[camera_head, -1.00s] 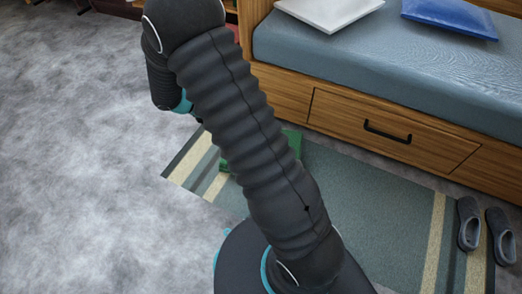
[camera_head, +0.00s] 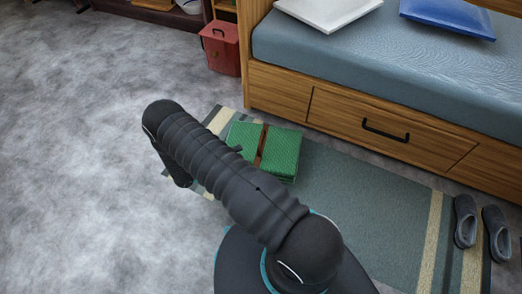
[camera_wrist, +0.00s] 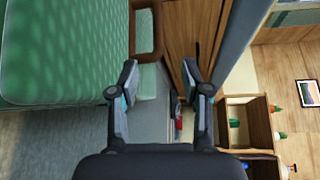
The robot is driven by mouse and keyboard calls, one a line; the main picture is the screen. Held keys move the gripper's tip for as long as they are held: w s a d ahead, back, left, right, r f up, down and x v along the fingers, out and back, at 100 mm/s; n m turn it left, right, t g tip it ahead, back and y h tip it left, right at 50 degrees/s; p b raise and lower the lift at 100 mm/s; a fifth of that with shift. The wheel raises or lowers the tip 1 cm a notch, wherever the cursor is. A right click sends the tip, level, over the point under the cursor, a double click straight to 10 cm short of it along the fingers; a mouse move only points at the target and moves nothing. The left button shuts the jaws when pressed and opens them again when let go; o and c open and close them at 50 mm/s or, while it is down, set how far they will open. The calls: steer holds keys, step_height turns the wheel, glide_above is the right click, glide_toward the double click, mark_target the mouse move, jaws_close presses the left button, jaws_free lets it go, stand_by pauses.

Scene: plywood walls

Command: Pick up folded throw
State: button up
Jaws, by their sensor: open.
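The folded throw (camera_head: 281,153) is green with a brown strap and lies on the rug, partly hidden behind my arm in the head view. In the wrist view the throw (camera_wrist: 60,50) is large and close at the left, with its strap (camera_wrist: 147,28) near the top centre. My gripper (camera_wrist: 160,70) is open, its two fingers apart with no object held. The left finger overlaps the throw's edge in the picture; I cannot tell whether they touch. In the head view my arm hides most of the gripper.
The grey-green striped rug (camera_head: 365,195) lies beside a wooden bed with a drawer (camera_head: 385,133). Grey slippers (camera_head: 466,221) stand at the right. A red bin (camera_head: 221,48) stands by the bed's end. The grey floor at the left is clear.

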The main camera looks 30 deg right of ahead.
glide_toward(261, 138)
steer(key=d, duration=0.2)
steer(key=d+f, duration=0.1)
steer(key=shift+s+d+f, duration=0.2)
steer(key=shift+d, duration=0.2)
steer(key=shift+w+d+f, duration=0.15)
steer(key=shift+w+d, duration=0.1)
steer(key=shift+d, duration=0.75)
steer(key=shift+w+d+f, duration=0.15)
steer(key=shift+w+d, duration=0.1)
steer(key=shift+d, duration=0.8)
steer(key=shift+w+d+f, duration=0.15)
steer(key=shift+w+d, duration=0.05)
steer(key=shift+d, duration=0.8)
jaws_close()
